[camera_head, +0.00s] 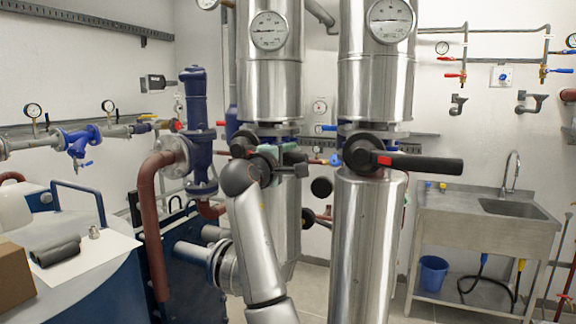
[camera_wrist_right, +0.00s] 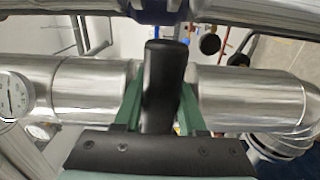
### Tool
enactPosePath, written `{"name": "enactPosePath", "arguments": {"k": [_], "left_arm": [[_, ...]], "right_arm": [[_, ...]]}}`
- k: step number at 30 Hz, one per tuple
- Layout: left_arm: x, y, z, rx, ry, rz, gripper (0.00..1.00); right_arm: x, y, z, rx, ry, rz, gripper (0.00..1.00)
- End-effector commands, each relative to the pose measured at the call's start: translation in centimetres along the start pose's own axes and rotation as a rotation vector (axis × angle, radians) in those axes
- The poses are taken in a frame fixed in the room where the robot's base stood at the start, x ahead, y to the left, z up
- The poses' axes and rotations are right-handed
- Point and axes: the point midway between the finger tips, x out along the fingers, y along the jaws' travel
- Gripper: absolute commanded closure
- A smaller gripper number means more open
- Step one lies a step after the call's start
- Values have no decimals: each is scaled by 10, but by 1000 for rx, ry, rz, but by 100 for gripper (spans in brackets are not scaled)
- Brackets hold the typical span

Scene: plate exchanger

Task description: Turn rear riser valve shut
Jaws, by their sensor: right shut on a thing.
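Two silver insulated risers stand upright in the head view. The left one, the rear riser (camera_head: 268,85), looks slightly farther off. My right arm rises in front of it, and my right gripper (camera_head: 292,157) is at its valve, largely hidden behind my wrist. In the right wrist view, the green fingers of my right gripper (camera_wrist_right: 160,108) are closed on the black valve handle (camera_wrist_right: 164,75), one on each side. The handle's direction relative to the pipe is hard to tell in the head view. My left gripper is not in view.
The front riser (camera_head: 375,85) on the right has its own black lever (camera_head: 425,163) sticking out to the right, with a red mark. A blue valve body (camera_head: 197,120) and brown pipe (camera_head: 150,220) stand at left. A steel sink (camera_head: 480,225) is at right.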

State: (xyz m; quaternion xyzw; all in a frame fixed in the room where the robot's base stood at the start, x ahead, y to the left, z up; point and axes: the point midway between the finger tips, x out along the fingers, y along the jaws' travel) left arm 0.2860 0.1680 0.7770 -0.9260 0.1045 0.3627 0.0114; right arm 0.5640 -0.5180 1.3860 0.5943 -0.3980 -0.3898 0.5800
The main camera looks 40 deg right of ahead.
Motion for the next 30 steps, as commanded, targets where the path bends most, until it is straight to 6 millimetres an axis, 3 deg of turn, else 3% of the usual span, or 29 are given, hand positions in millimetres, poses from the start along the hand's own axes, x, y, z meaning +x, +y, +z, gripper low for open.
{"name": "enactPosePath", "arguments": {"k": [3, 18, 19, 26, 30], "left_arm": [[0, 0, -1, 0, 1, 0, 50], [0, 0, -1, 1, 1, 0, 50], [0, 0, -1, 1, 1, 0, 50], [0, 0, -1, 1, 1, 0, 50], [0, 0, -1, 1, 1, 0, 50]], "right_arm": [[0, 10, 1, -19, 1, 13, 100], [0, 12, 0, -37, 3, 14, 100], [0, 12, 0, -37, 3, 14, 58], [0, 10, 0, -37, 3, 9, 32], [0, 8, -1, -38, 3, 6, 30]]}}
